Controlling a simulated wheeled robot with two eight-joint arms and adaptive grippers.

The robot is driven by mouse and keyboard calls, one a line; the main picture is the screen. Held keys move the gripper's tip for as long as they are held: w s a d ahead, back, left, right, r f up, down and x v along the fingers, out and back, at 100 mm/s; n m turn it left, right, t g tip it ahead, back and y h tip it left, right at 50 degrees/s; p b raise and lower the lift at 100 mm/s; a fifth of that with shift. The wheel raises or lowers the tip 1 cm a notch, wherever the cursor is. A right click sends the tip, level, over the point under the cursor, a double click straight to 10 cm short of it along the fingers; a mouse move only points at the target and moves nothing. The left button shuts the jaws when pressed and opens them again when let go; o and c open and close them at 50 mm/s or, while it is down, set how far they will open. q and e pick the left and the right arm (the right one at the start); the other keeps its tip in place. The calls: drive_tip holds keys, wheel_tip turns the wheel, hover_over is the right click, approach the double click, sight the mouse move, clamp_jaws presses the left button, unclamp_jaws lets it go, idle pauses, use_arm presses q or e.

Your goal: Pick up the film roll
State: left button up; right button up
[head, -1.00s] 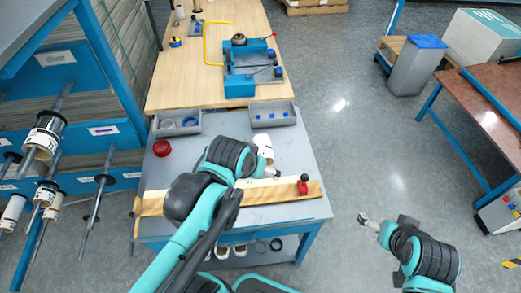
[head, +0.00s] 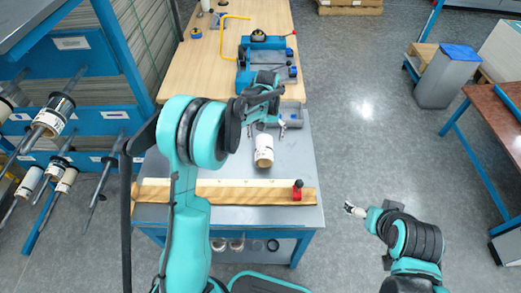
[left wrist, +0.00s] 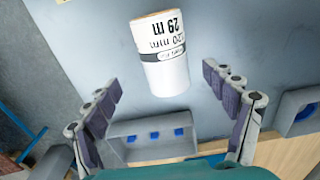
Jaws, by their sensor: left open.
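The film roll (head: 264,150), a white cylinder, stands on the grey bench top. In the left wrist view the film roll (left wrist: 162,58) has a label reading "120 mm" and "29 m". My left gripper (head: 266,129) is open and empty, with its fingers apart just behind the roll in the head view. In the left wrist view its fingers (left wrist: 160,82) point toward the roll from either side, and the roll lies ahead between them. My right gripper (head: 354,209) is off to the right above the floor, too small to tell its opening.
A grey bin (head: 291,116) with blue items sits behind the roll. A blue device (head: 262,55) stands on the wooden table. Several other rolls hang on the left rack (head: 72,62).

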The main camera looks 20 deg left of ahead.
sight(265, 144)
use_arm(q)
drive_tip(key=shift+w+a+f, duration=0.1)
drive_tip(key=shift+w+f, duration=0.05)
drive_tip(key=shift+f, duration=0.35)
wheel_tip(265, 144, down, 3)
drive_tip(key=shift+r+b, duration=0.15)
drive_tip(key=shift+b, duration=0.35)
drive_tip(key=f, duration=0.1)
drive_tip(key=f+b, duration=0.1)
drive_tip(key=f, duration=0.1)
drive_tip(key=f+b, duration=0.1)
drive_tip(key=f, duration=0.1)
drive_tip(key=shift+s+a, duration=0.15)
drive_tip(key=shift+s, duration=0.25)
drive_tip(key=shift+r, duration=0.1)
drive_tip(key=c, duration=1.4)
